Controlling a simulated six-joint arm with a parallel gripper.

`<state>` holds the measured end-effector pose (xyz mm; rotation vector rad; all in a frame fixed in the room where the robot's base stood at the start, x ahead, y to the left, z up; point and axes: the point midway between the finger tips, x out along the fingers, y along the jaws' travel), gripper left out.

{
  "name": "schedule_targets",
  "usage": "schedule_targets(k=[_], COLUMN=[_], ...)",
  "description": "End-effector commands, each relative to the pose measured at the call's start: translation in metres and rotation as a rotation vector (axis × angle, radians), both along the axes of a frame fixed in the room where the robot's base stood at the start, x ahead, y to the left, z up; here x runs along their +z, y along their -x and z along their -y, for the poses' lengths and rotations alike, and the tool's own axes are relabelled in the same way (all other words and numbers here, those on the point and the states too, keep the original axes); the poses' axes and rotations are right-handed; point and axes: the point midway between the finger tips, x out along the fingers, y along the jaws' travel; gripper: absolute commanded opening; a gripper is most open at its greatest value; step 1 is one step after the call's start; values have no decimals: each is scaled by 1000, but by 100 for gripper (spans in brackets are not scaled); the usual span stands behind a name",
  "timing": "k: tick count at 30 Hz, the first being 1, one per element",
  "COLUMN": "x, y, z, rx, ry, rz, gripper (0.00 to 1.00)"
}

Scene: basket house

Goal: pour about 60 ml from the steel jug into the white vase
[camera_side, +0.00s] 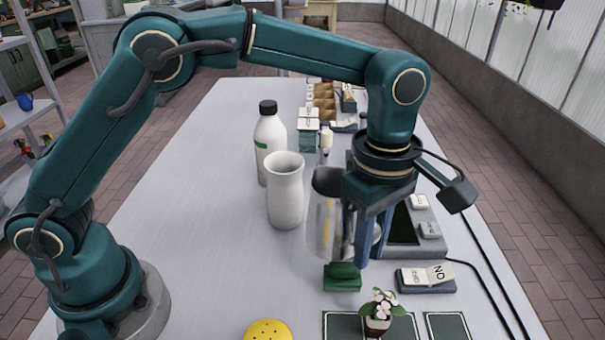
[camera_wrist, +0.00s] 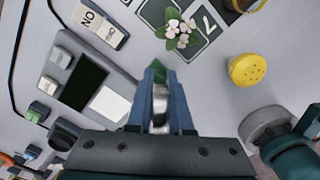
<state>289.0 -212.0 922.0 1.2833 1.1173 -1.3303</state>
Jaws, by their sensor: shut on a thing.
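The white vase (camera_side: 286,190) stands upright on the table in the side view, its open mouth up. My gripper (camera_side: 365,250), with blue fingers, points down to the right of the vase. It is shut on the shiny steel jug (camera_side: 321,228), which looks upright and apart from the vase. The fingers and wrist partly cover the jug. In the wrist view a curved strip of steel (camera_wrist: 160,105) shows between the fingers; the rest of the jug is hidden. I cannot see liquid in the jug or the vase.
A white bottle with a black cap (camera_side: 269,140) stands just behind the vase. A green block (camera_side: 342,277), a potted flower (camera_side: 379,308) and a yellow dotted shaker (camera_side: 268,331) are in front. A device with a dark panel (camera_wrist: 84,84) lies beside my gripper. The table's left side is clear.

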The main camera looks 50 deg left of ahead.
Motion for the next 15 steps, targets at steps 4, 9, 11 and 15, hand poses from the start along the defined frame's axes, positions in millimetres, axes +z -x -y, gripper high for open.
schedule_targets(k=[4, 9, 11, 15], x=[3, 6, 7, 9], y=[-1, -1, -2, -2], z=[-4, -8, -10, -15], rx=[5, 5, 5, 6], ry=[56, 138, 165, 229], rz=[-5, -18, -22, -30], gripper=[0, 0, 0, 0])
